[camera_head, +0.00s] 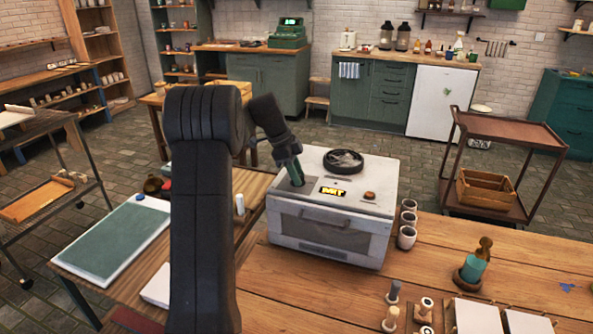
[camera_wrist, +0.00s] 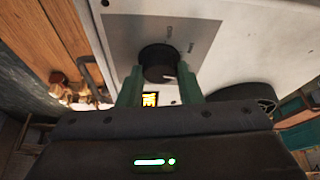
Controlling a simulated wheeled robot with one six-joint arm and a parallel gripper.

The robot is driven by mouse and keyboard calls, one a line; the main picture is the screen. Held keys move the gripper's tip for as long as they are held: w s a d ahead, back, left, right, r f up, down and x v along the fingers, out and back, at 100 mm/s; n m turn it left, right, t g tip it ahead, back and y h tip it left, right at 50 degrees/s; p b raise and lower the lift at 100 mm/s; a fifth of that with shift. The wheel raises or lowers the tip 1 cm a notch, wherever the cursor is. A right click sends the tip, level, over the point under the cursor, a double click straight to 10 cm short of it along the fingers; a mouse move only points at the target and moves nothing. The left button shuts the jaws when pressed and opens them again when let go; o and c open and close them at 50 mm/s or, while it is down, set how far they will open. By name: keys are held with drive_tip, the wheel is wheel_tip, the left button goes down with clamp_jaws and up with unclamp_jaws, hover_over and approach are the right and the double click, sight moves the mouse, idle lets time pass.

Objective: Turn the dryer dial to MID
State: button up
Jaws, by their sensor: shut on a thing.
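The dryer (camera_head: 318,226) is a pale grey box with a front handle, standing on the wooden table. A small display (camera_head: 334,192) on its top shows yellow lettering that looks like MIT or MID; part of it also shows in the wrist view (camera_wrist: 150,99). The dial (camera_wrist: 156,60) is a dark round knob on a grey panel with small marks I cannot read. My gripper (camera_head: 297,179) points down at the left of the dryer top. Its green fingers (camera_wrist: 161,82) are shut on the dial, one on each side. In the head view the fingers hide the dial.
A black round vent (camera_head: 343,160) and a brown knob (camera_head: 369,195) are also on the dryer top. Several cups (camera_head: 407,226) stand close to its right side. A green-topped board (camera_head: 118,240) lies to the left. The table's right part holds small tools, a bottle and white tiles.

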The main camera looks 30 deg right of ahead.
drive_tip(key=shift+r+m, duration=0.1)
drive_tip(key=shift+m, duration=0.5)
drive_tip(key=shift+p, duration=0.3)
drive_tip(key=o, duration=1)
drive_tip(key=shift+g, duration=0.3)
drive_tip(key=v, duration=1.3)
drive_tip(key=shift+d+r, duration=0.1)
drive_tip(key=shift+r, duration=0.25)
